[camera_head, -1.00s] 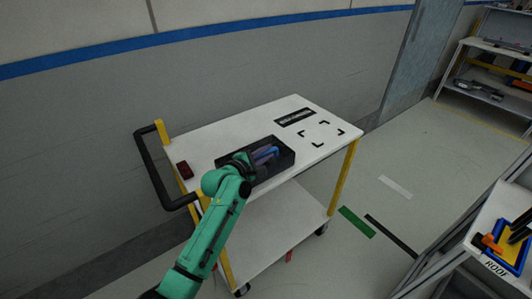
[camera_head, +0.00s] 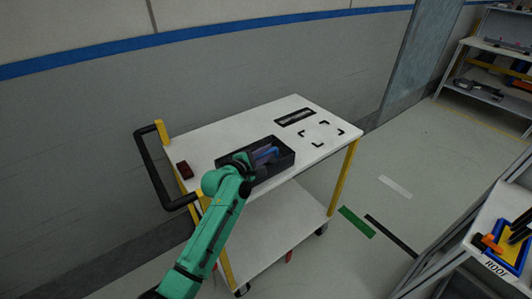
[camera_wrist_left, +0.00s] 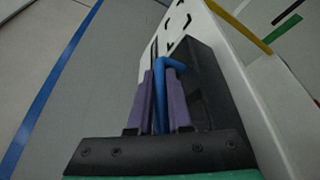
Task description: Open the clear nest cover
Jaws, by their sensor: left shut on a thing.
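My left gripper (camera_head: 260,157) reaches into a black open-topped tray (camera_head: 284,167) on the white cart. In the left wrist view its two purple fingers (camera_wrist_left: 160,78) are shut on a blue bent rod (camera_wrist_left: 170,63). The rod runs between the fingers, and its bent end shows past their tips. The dark tray (camera_wrist_left: 209,75) lies to the right of the fingers in that view. I cannot make out a clear cover in either view. My right gripper is not in view.
The white cart top (camera_head: 222,133) also holds a small dark red block (camera_head: 184,170), a black strip (camera_head: 295,117) and black corner marks (camera_head: 321,133). A black handle (camera_head: 150,170) juts out left. A bench with a blue tray (camera_head: 518,252) stands at lower right.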

